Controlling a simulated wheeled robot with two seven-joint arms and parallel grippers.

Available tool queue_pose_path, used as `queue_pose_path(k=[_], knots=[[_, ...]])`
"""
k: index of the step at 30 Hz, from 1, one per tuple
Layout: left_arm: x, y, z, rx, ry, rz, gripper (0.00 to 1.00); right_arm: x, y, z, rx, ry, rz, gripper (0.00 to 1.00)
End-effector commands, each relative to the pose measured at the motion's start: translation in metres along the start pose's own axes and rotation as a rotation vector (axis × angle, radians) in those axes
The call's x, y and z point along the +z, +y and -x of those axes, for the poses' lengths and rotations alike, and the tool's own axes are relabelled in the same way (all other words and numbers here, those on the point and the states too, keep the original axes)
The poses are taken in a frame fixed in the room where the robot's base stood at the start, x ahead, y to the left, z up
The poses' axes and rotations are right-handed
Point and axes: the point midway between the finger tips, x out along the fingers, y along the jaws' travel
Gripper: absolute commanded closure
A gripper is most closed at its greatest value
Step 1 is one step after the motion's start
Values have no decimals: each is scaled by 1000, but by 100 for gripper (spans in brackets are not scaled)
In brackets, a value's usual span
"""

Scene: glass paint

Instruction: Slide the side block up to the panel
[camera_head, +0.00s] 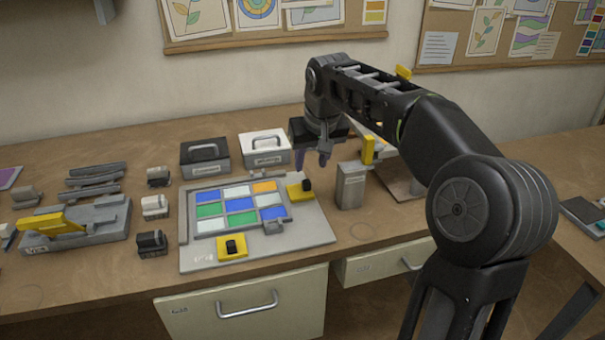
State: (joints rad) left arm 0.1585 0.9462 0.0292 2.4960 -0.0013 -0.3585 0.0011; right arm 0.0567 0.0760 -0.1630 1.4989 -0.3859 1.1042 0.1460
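The panel (240,209) is a grid of blue, green, white and orange glass tiles in a grey frame, lying on a grey board (310,234). A yellow block with a black knob (296,193) sits at the panel's right side; I cannot tell whether it touches the frame. Another yellow block with a black knob (232,249) is at the front side, close to the frame. My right gripper (312,160) points down, above and behind the right-hand block, fingers apart with nothing seen between them. My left gripper is not in view.
A grey canister (351,185) stands right of the board, close to my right gripper. Two lidded boxes, dark (205,160) and white (265,150), stand behind the board. A grey fixture with a yellow lever (75,227) and small dark-topped blocks are at left.

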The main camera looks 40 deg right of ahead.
Motion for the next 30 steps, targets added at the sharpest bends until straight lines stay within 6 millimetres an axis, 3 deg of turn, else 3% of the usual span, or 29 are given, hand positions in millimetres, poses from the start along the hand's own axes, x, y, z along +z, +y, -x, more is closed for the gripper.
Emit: queue_pose_path(k=[8, 21, 30], knots=[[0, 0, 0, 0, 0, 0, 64, 0, 0, -7, 0, -1, 0, 60], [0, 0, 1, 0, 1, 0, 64, 0, 0, -68, 0, -3, -1, 60], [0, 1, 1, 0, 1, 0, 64, 0, 0, -78, 0, 0, 0, 60]])
